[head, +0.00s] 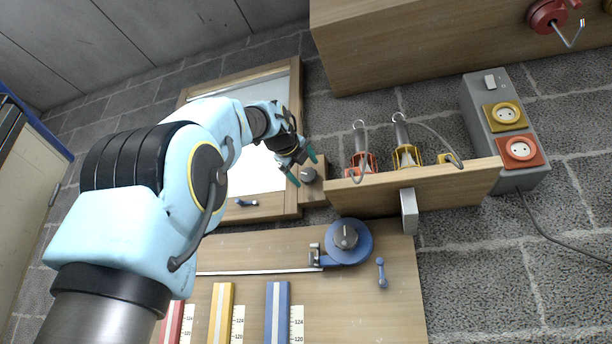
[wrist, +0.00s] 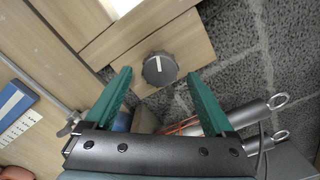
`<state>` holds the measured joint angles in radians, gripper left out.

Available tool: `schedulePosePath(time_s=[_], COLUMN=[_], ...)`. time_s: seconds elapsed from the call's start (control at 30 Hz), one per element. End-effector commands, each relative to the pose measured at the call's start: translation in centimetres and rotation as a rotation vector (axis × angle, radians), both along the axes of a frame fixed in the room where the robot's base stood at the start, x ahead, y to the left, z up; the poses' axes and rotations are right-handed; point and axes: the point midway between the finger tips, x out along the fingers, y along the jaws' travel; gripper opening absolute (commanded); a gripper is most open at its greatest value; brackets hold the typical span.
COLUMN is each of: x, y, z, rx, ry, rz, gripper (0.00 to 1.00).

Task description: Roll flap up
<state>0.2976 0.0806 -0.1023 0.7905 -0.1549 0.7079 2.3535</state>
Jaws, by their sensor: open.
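A wooden frame (head: 295,110) on the wall surrounds a bright white panel (head: 262,178), with a greyer band across its top. I cannot tell which part is the flap; my arm hides much of the panel's left side. A round grey knob (head: 308,174) sits on a small wooden block at the frame's lower right. In the wrist view the knob (wrist: 159,70) shows a white pointer line. My gripper (head: 303,167) has teal fingers, open and empty, close to the knob. In the wrist view the fingertips (wrist: 158,74) appear on either side of it; contact cannot be told.
Right of the knob, a wooden shelf (head: 440,189) holds tools in orange and yellow holders. A grey box with sockets (head: 483,112) is beyond it. Below are a blue reel (head: 364,245) and a board with red, yellow and blue strips. A wooden cabinet (head: 400,45) overhangs above.

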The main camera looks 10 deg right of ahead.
Motion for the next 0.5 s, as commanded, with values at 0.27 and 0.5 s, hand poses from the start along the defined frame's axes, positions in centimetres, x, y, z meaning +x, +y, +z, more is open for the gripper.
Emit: schedulePosePath(time_s=[0.27,0.5], x=[-5.0,-7.4], y=[2.7,4.0], z=[-0.3,-0.2], rx=[0.0,0.001], ry=[-0.003,0.0], rz=[0.002,0.001], gripper=[0.89,0.89])
